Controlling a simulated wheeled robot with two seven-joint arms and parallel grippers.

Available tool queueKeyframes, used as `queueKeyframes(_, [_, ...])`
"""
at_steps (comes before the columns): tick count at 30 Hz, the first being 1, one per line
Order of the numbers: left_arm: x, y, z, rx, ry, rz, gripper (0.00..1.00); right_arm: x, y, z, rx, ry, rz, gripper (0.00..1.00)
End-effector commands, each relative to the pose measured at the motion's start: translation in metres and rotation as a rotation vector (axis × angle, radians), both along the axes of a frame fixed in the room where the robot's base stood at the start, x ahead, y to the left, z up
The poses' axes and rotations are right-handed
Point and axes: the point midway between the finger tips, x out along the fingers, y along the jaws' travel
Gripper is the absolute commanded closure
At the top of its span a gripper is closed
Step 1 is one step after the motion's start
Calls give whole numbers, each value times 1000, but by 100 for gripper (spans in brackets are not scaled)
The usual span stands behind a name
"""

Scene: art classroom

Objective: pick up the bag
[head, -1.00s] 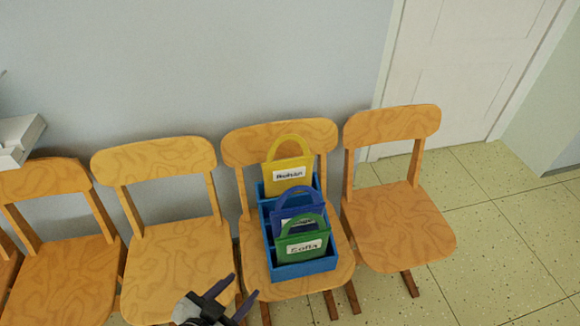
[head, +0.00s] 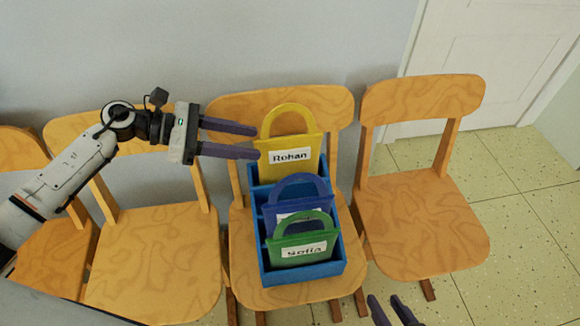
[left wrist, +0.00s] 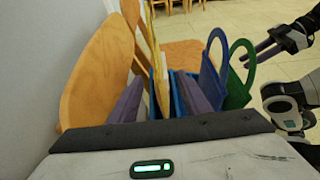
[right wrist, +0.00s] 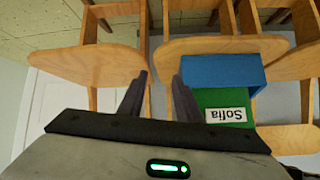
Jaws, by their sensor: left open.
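Three name-tagged bags stand in a blue divided holder (head: 306,272) on a wooden chair. The yellow bag (head: 290,172), labelled "Rohan", is at the back. The blue bag (head: 297,203) is in the middle, its label partly hidden. The green bag (head: 302,241), labelled "Sofia", is in front. My left gripper (head: 257,142) is open, its fingertips just left of the yellow bag. In the left wrist view the yellow bag (left wrist: 157,55) appears edge-on, in line with the gap between the fingers. My right gripper (head: 390,306) is low, right of the holder; its fingers are apart and empty in the right wrist view (right wrist: 160,85).
An empty wooden chair (head: 420,225) stands to the right and another (head: 150,255) to the left. The grey wall (head: 300,45) is close behind the chairs. A white door (head: 490,75) is at the back right. The tiled floor at right is clear.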

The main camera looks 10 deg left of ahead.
Motion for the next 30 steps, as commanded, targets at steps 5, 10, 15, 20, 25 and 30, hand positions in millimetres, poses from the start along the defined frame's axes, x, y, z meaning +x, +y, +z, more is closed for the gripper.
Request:
queueKeyframes(5, [0, -1, -29, -3, 1, 1, 56, -7, 2, -22, 23, 7, -9, 69])
queueKeyframes(10, [2, -4, -39, -5, 1, 1, 56, -4, 3, -21, 37, -10, -13, 69])
queueKeyframes(15, [11, -26, -46, -8, 0, 0, 56, -6, 4, -18, 42, -9, -15, 69])
queueKeyframes(20, [18, -41, -54, -7, 1, 2, 56, -8, 4, -21, 41, 0, -12, 69])
queueKeyframes(25, [23, -52, -60, -7, 2, 2, 56, -6, 5, -22, 39, 1, -9, 69])
queueKeyframes(30, [35, -74, -70, -8, 1, 1, 56, -1, 7, -26, 37, 8, -1, 69])
